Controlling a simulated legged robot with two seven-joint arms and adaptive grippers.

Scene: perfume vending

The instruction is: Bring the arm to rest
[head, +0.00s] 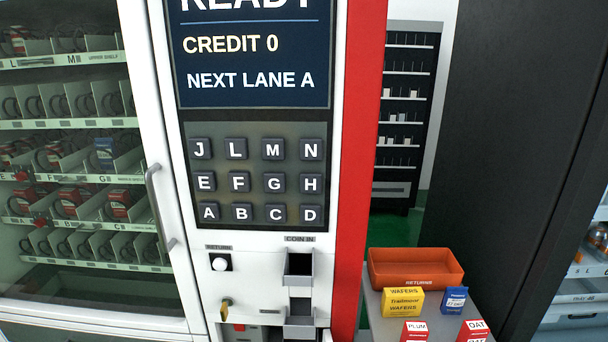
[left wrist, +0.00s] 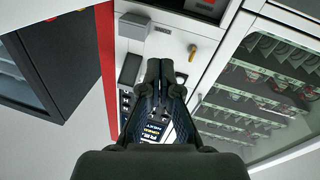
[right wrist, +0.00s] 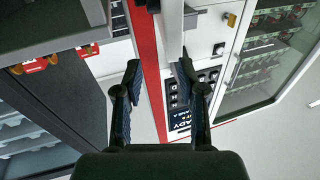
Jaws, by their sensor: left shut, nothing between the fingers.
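Neither of my grippers shows in the head view. In the left wrist view my left gripper (left wrist: 160,66) is shut and empty. It is in front of the white vending machine panel (left wrist: 202,42), and its fingers hide part of the keypad and display. In the right wrist view my right gripper (right wrist: 159,70) is open, its fingers wide apart with nothing held. The machine's red edge strip (right wrist: 147,60) runs behind the gap between the fingers. The head view shows the display (head: 252,60) reading "CREDIT 0" and "NEXT LANE A", above the lettered keypad (head: 257,179).
An orange returns bin (head: 415,268) stands on a grey side shelf beside a yellow wafers box (head: 403,301), a blue box (head: 454,299) and red-white boxes (head: 415,331). The glass door handle (head: 160,208) sticks out left of the panel. A dark cabinet (head: 510,130) stands right.

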